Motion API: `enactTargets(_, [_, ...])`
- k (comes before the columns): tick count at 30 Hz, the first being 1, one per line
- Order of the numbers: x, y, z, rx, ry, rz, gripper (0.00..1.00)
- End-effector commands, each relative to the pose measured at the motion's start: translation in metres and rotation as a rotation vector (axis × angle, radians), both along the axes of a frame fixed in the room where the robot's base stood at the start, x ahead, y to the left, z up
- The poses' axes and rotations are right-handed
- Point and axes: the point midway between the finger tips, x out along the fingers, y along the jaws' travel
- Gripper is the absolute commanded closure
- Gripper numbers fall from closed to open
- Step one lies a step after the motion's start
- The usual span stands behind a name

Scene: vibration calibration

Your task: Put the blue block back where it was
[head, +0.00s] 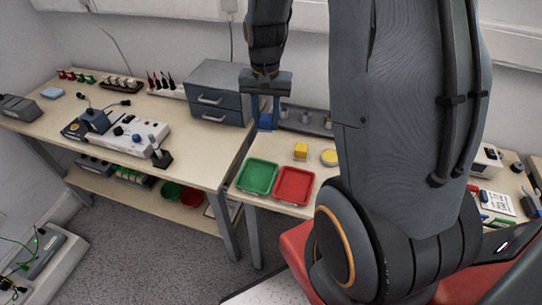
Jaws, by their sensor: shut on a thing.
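The blue block (266,120) is low between the fingers of my gripper (265,106), at the back left of the right-hand table. My gripper points down and is shut on the block. The block's upper part is hidden by the fingers. I cannot tell whether its underside touches the table.
A green tray (258,176) and a red tray (294,185) lie at the table's front. A yellow block (300,151) and a round yellow-topped item (329,157) are near. A grey rack (306,121) stands behind. A drawer cabinet (214,92) stands close on the left.

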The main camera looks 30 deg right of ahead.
Motion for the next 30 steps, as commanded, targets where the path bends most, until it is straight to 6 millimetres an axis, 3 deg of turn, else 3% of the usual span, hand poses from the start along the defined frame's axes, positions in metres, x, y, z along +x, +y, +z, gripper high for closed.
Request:
enactTargets(7, [-0.010, -0.016, 0.002, 0.001, 0.003, -0.149, 0.92])
enactTargets(15, [-0.011, -0.016, -0.039, 0.000, 0.004, -0.152, 0.92])
enactTargets(30, [-0.010, -0.015, -0.089, 0.001, 0.001, -0.150, 0.92])
